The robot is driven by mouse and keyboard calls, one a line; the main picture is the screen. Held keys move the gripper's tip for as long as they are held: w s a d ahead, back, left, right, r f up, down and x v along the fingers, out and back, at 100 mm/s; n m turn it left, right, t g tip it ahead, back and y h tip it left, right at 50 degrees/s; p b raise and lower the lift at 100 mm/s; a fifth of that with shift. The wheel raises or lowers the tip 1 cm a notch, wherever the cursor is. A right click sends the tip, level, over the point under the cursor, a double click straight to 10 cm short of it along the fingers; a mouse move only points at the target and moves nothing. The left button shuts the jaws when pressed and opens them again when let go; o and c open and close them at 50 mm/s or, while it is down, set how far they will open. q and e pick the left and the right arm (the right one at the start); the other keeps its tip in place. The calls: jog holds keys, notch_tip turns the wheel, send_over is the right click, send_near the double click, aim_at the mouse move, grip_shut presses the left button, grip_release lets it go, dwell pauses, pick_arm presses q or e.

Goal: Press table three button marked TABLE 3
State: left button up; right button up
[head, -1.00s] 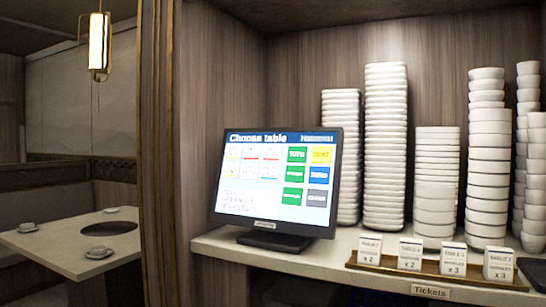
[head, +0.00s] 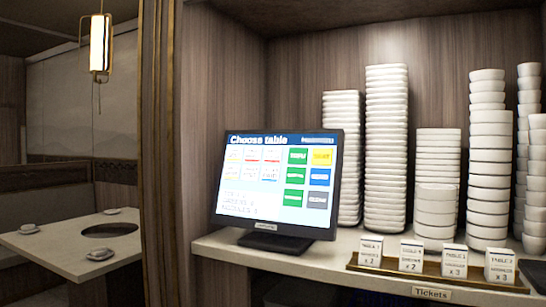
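A touch screen monitor (head: 279,178) stands on the shelf, left of centre, with "Choose table" across its top. On its left side are two rows of small white buttons (head: 252,164) with coloured edges, whose labels are too small to read, so I cannot tell which is TABLE 3. On its right side are green, yellow, blue and grey buttons (head: 308,178). Lines of small text show at the screen's lower left. Neither of my grippers is in the head view.
Ticket cards (head: 411,256) stand in a tray (head: 435,275) on the shelf, right of the monitor. Tall stacks of white plates (head: 386,150) and bowls (head: 489,160) stand behind. A divider post (head: 159,150) and a dining table (head: 75,243) are at left.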

grip_shut()
dwell(1.4)
